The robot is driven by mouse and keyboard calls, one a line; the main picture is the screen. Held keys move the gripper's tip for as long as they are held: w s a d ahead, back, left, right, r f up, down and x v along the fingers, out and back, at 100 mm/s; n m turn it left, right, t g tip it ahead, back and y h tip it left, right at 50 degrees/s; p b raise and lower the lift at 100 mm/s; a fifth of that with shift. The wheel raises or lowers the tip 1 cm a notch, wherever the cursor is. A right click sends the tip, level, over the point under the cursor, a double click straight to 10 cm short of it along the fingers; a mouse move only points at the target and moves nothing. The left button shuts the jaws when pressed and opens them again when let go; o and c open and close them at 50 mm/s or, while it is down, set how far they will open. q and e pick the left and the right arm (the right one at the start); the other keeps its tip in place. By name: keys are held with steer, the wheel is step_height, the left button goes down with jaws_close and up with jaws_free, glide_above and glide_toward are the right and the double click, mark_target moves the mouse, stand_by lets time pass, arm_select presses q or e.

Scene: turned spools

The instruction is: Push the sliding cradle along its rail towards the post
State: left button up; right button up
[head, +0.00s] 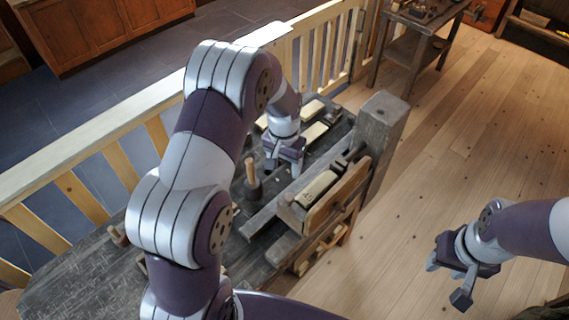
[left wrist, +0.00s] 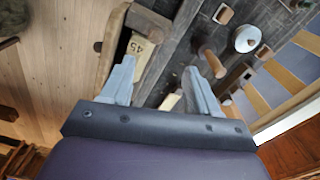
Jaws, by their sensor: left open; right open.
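The sliding cradle (head: 292,213) is a wooden box-like piece at the bench's right edge, with a pale block (head: 317,188) lying in it. In the left wrist view the pale block (left wrist: 139,48) carries the number 45. The grey wooden post (head: 379,125) stands upright beyond the cradle, with a gap between them. The rail appears to be the dark beam (head: 262,222) along the bench. My left gripper (head: 285,163) is open and empty above the bench, left of and beyond the cradle. My right gripper (head: 447,284) is open and empty over the floor at right.
The dark bench (head: 85,270) carries an upright wooden peg (head: 252,180) and several pale blocks (head: 313,109) near my left gripper. A pale railing (head: 120,162) runs behind it. A small table (head: 411,22) stands at the back. The floor at right is clear.

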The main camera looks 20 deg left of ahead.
arm_select(q)
steer(key=shift+w+a, duration=0.1)
step_height(320, 180, up, 13)
steer(key=shift+s+f, duration=0.15)
steer(key=shift+s, duration=0.05)
steer(key=shift+f, duration=0.1)
